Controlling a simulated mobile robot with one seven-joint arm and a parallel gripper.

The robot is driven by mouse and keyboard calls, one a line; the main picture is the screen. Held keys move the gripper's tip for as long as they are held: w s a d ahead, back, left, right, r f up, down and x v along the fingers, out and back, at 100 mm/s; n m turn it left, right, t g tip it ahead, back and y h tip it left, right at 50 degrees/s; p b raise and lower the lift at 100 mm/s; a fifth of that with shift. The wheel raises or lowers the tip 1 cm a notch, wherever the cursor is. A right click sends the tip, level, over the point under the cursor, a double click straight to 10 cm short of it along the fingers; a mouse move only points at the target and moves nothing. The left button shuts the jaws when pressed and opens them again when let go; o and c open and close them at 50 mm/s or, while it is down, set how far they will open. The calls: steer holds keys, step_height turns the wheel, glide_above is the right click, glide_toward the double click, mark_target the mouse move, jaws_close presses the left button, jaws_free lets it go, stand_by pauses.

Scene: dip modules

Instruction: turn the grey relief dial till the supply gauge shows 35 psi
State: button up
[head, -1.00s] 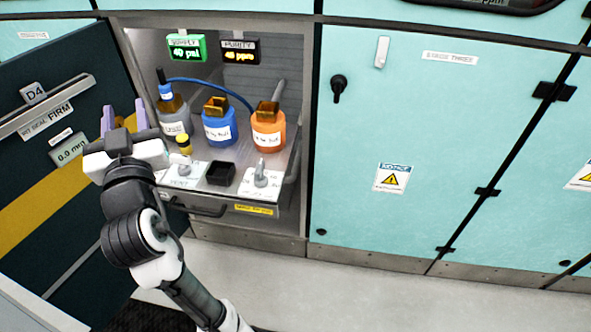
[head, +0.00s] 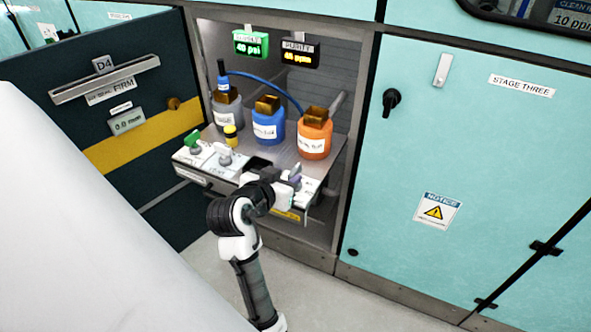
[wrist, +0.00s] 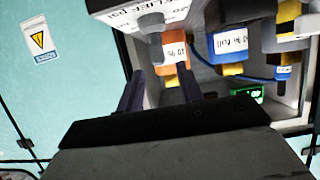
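The grey relief dial (wrist: 150,24) sits on a white plate labelled for relief in psi, at the top of the wrist view. In the head view it is at the drawer's front right, largely hidden by my gripper (head: 294,180). My gripper is open and empty; its two dark fingers (wrist: 160,82) stand apart in the wrist view, with the dial beyond their tips and roughly in line with the gap. No contact is visible. The green supply gauge (head: 250,45) reads 40 psi in the head view.
A second grey dial (head: 224,157) is on the drawer's left plate. Grey (head: 227,115), blue (head: 268,124) and orange (head: 314,138) bottles stand behind. A purity display (head: 300,52) hangs beside the gauge. The dark door (head: 60,140) is open at left.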

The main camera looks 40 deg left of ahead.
mark_target(294, 172)
steer(key=x, duration=0.5)
steer(key=shift+w+a+f, duration=0.1)
steer(key=shift+w, duration=0.2)
jaws_close()
